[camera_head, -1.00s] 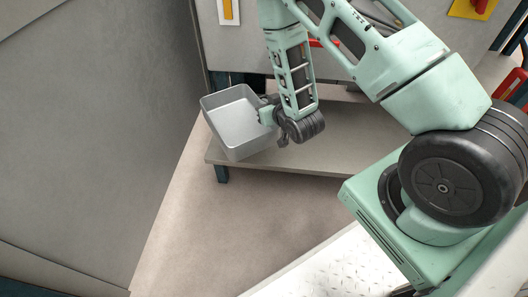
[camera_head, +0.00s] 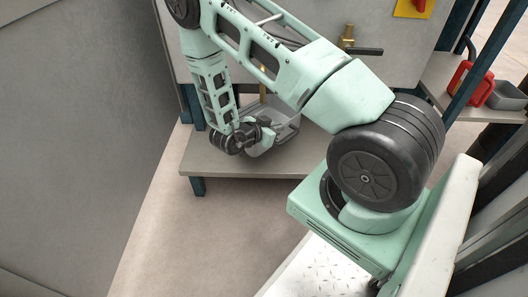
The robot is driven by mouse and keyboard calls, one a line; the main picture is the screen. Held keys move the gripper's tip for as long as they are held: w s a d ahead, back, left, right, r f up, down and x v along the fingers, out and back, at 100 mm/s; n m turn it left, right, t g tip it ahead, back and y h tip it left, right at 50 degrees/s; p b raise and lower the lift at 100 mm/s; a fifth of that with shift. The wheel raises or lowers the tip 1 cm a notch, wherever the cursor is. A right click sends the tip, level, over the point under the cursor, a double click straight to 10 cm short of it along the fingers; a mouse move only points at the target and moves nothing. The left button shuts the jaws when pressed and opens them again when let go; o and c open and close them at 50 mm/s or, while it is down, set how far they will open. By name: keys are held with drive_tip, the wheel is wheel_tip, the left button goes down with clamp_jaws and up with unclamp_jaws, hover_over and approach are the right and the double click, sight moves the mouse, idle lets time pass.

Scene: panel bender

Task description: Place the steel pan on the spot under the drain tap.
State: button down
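The steel pan (camera_head: 284,131) is a grey open box over the low shelf, partly hidden behind my gripper and arm. My gripper (camera_head: 263,133) is at the pan's near left side and appears shut on its wall; the fingertips are small and partly hidden. I cannot tell whether the pan's bottom touches the shelf. A thin upright brass piece (camera_head: 263,85) shows just above the pan's far side, partly behind my arm. A brass tap (camera_head: 347,37) with a dark lever sits higher on the machine's front. The spot under the drain tap is not clearly visible.
The low grey shelf (camera_head: 215,163) has bare room left of the pan. A large grey panel (camera_head: 75,140) stands at the left. At right, a red can (camera_head: 474,84) and a grey tray (camera_head: 508,98) are on another shelf. The floor in front is clear.

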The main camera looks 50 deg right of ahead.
wheel_tip(320, 180, down, 10)
drive_tip(key=b, duration=0.5)
drive_tip(key=shift+s, duration=0.1)
drive_tip(key=shift+f+b, duration=0.15)
drive_tip(key=shift+b, duration=0.15)
drive_tip(key=c, duration=1.6)
unclamp_jaws()
drive_tip(key=shift+c, duration=0.2)
